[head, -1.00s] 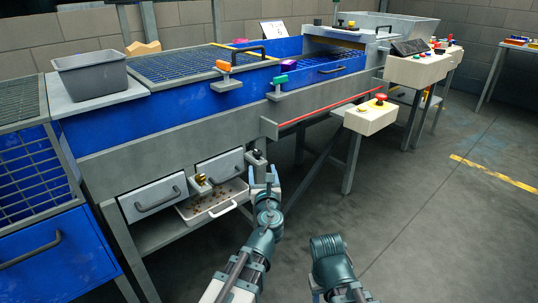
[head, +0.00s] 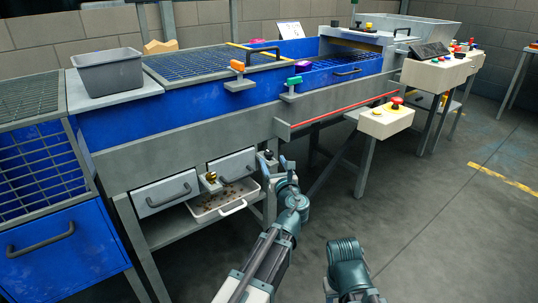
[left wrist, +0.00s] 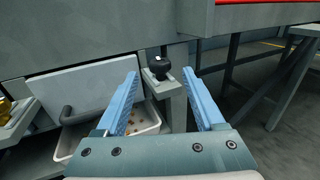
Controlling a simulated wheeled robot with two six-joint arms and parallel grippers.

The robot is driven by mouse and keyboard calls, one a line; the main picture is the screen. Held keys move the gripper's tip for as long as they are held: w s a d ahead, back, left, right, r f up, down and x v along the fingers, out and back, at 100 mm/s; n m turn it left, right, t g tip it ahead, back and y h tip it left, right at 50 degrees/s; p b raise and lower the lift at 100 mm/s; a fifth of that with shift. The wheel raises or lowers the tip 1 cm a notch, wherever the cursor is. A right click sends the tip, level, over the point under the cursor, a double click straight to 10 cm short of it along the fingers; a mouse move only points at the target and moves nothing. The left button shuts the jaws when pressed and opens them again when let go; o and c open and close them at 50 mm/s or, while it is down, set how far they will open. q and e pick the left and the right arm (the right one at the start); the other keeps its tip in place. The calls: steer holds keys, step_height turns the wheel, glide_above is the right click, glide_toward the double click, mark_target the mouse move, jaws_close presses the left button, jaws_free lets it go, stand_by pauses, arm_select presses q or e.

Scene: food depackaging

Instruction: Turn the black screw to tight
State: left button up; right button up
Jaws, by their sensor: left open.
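The black screw (left wrist: 159,67) is a dark knob on top of a small grey bracket (left wrist: 168,88), beside the right-hand drawer. In the left wrist view it shows between and beyond my blue fingertips. In the head view the black screw (head: 268,154) is small, just left of my left gripper (head: 287,163). My left gripper, also in the left wrist view (left wrist: 160,86), is open and empty, with its fingers pointing at the screw and no visible contact. My right arm shows at the bottom of the head view, but its fingertips are out of frame.
A brass screw (head: 211,177) sits between two grey drawers, the left one (head: 165,193) and the right one (head: 238,164). A white tray (head: 205,214) with crumbs lies below. The machine's grey side panel rises behind the screw. The floor to the right is open.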

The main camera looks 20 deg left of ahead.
mark_target(270, 156)
arm_select(q)
steer(key=x, duration=0.5)
steer(key=shift+w+a, duration=0.25)
steer(key=shift+w, duration=0.05)
jaws_close()
